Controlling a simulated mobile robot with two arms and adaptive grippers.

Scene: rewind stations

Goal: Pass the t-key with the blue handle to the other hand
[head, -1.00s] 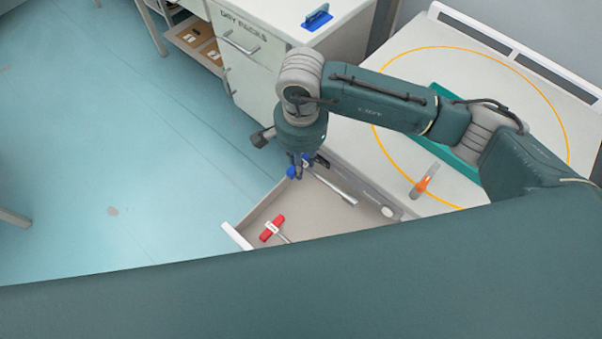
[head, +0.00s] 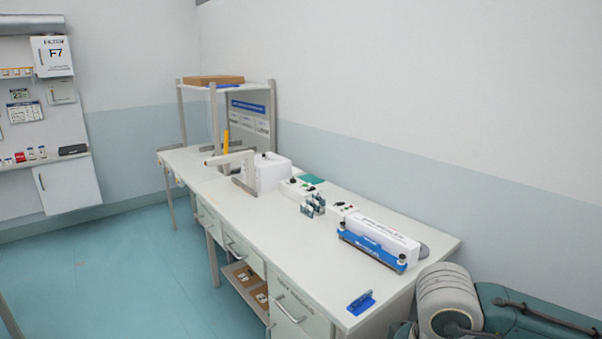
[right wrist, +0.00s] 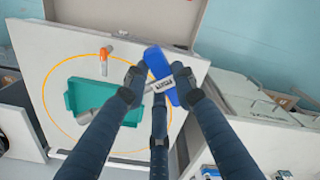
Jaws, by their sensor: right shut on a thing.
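The t-key with the blue handle (right wrist: 158,63) is in my right gripper (right wrist: 162,84) in the right wrist view. The dark fingers are closed around it. The head view shows only part of my right arm at the lower right, without the gripper. My left gripper is in neither current view.
In the right wrist view, a teal tray (right wrist: 75,97) and an orange-tipped tool (right wrist: 104,62) are on a white surface with a yellow ring. In the head view, a long white bench (head: 300,245) carries devices and a blue item (head: 361,302).

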